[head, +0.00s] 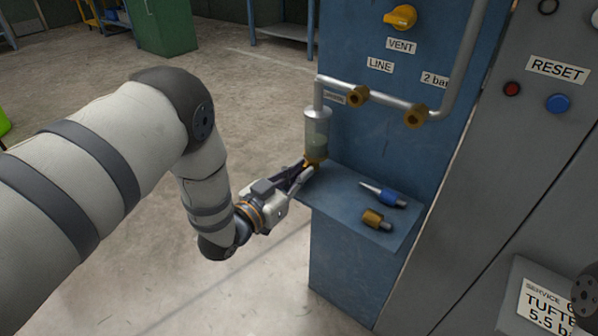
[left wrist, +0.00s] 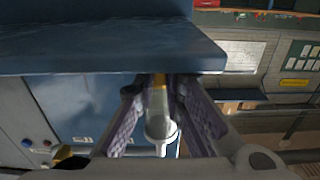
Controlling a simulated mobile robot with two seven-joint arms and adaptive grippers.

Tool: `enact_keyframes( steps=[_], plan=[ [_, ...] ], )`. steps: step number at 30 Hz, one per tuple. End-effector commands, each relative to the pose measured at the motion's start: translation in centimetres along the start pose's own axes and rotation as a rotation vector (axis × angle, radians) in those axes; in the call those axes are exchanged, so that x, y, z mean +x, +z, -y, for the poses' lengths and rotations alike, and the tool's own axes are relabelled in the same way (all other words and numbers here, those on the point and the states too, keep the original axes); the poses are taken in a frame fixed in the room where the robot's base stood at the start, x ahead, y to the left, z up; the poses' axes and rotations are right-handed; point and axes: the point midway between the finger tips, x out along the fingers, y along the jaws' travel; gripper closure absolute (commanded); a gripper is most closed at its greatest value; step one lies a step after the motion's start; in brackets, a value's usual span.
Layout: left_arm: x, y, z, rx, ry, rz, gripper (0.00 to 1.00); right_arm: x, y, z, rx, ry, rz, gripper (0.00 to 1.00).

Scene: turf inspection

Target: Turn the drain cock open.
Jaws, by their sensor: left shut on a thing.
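The drain cock (head: 313,160) is a small yellow-orange piece at the bottom of a clear filter bowl (head: 317,128) with a greenish lower part. The bowl hangs from a pipe beside the blue panel. My left gripper (head: 306,170) reaches in from the left at the cock, its fingers shut on it from below and the left. My right gripper is not in view.
A blue shelf (head: 350,204) juts out close beside the gripper. A yellow vent knob (head: 400,17) and brass pipe fittings (head: 416,116) are above. Open floor lies left.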

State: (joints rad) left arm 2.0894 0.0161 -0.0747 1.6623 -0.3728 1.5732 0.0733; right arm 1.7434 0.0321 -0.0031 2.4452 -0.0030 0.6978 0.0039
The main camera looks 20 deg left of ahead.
Motion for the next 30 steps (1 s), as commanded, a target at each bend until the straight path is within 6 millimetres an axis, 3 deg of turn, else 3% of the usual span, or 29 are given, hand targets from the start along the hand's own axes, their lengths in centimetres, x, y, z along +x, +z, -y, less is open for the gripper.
enact_keyframes(
  steps=[4, 5, 6, 16, 27, 30],
  plan=[
    [0.0, 0.1, 0.0, -0.002, 0.0, 0.0, 1.0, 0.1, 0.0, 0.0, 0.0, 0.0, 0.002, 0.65],
    [0.0, 0.1, 0.0, -0.003, 0.0, 0.0, 0.83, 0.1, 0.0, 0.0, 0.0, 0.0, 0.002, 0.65],
    [0.0, 0.1, 0.0, -0.003, 0.0, 0.0, 0.82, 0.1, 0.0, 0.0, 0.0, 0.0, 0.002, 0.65],
    [-0.5, 0.1, 0.0, -0.003, -0.001, 0.0, 0.82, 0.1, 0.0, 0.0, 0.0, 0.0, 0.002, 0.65],
    [-9.5, 0.2, 0.0, -0.004, -0.002, 0.004, 0.82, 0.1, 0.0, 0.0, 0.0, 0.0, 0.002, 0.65],
    [-11.1, 0.2, 0.0, -0.004, -0.002, 0.003, 0.82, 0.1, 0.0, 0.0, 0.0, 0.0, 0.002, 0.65]
  ],
)
